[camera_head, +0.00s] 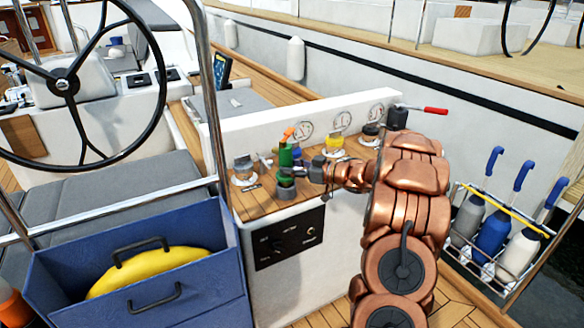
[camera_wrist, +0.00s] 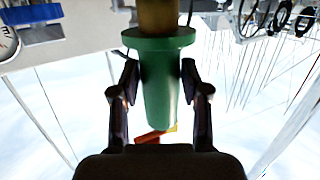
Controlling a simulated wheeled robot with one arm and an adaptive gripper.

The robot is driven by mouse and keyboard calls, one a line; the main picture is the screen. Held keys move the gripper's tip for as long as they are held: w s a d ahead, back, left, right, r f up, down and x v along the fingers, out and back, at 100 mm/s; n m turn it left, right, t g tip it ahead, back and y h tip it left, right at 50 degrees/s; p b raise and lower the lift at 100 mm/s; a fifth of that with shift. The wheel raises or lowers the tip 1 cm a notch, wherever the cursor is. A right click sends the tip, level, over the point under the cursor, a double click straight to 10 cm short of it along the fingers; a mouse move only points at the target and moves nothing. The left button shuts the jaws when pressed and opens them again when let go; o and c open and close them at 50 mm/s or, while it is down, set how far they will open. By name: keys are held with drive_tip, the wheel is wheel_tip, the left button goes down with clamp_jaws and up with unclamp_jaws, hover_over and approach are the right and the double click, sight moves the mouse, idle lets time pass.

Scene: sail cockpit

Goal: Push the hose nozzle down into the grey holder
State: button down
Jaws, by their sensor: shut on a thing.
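The hose nozzle (camera_head: 286,155) is green with an orange top and stands about upright over the wooden counter. In the wrist view the green nozzle body (camera_wrist: 160,85) lies between my two fingers, with a wider green collar and a brown-gold part beyond it. My gripper (camera_wrist: 160,75) is shut on the nozzle; in the head view it reaches in from the right. The grey holder (camera_head: 286,189) is a short dark grey cylinder on the counter directly below the nozzle. I cannot tell how far the nozzle's lower end is inside it.
Several round fittings stand along the counter, including a grey one (camera_head: 243,170) and a yellow one (camera_head: 335,143). A red-handled lever (camera_head: 435,110) is at the right. A blue box (camera_head: 120,300) with a yellow coil stands front left. A bottle rack (camera_head: 490,232) hangs at right.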

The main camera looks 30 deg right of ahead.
drive_tip(key=shift+f, duration=1.3)
idle(0.5)
drive_tip(key=shift+c, duration=2.4)
unclamp_jaws()
drive_tip(key=v, duration=1.2)
